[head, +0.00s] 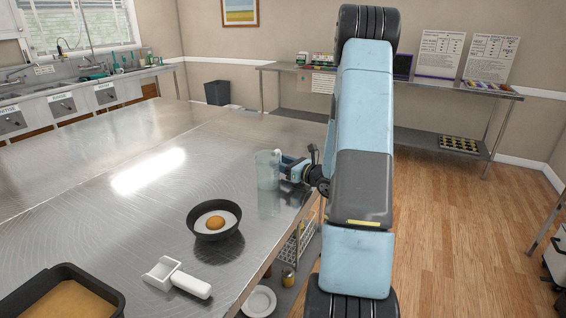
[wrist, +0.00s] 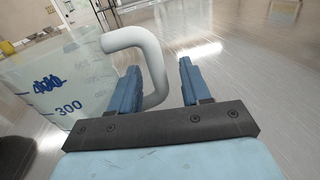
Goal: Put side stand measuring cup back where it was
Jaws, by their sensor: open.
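The measuring cup (head: 267,170) is clear with a white handle and stands upright on the steel table near its right edge. In the wrist view the cup (wrist: 60,85) fills the left side, with blue marks such as 300, and its handle (wrist: 155,65) curves toward my gripper. My gripper (wrist: 188,75) is open. One finger lies by the opening of the handle and the other is to the right of it. I cannot tell whether either finger touches the handle. In the head view my gripper (head: 287,163) is just right of the cup.
A black pan with an egg (head: 214,220) sits in front of the cup on the steel table (head: 110,190). A white scoop (head: 178,277) and a dark baking tin (head: 62,292) lie nearer. The table's left and far parts are clear. A side stand (head: 420,138) with signs stands along the back wall.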

